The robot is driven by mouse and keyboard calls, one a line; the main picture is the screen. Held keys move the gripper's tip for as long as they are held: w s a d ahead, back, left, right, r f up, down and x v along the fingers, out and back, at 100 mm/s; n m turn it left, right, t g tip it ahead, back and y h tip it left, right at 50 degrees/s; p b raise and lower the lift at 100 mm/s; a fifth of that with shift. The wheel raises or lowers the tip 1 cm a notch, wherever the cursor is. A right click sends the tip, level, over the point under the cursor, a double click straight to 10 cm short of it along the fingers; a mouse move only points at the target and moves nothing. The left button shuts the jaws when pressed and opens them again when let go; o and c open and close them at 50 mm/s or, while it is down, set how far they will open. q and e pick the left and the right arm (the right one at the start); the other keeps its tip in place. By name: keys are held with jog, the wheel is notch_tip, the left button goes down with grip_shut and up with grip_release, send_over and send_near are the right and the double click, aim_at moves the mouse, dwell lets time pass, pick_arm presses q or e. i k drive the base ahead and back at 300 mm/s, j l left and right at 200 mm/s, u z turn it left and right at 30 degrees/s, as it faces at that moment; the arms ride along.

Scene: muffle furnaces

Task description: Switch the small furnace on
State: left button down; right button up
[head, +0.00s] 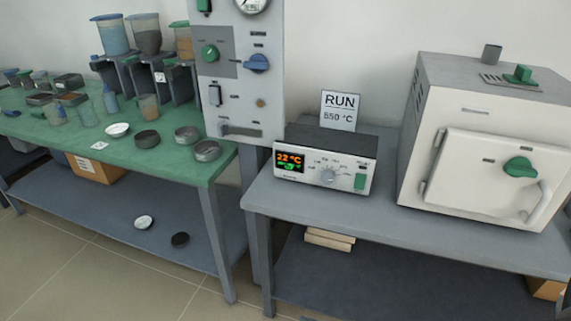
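A small furnace (428,150), a cream box with a grey top, stands on the grey bench at the right. Its door (475,190) looks shut and carries a green knob (520,167) and a pale curved handle (541,202). Left of it sits a controller box (315,146) with a lit display (290,161) reading 22 °C in orange. The controller has a round dial (328,176) and a green rocker switch (360,181) at its right end; I cannot tell the rocker's position.
A sign (340,109) reading RUN 550 °C stands behind the controller. A tall grey panel (240,105) with knobs and a gauge stands to the left. A green-topped table (75,133) holds jars, cups and dishes. The grey bench (370,218) is clear in front of the controller.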

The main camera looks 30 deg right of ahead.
aim_at(359, 184)
jog(key=z, duration=1.45)
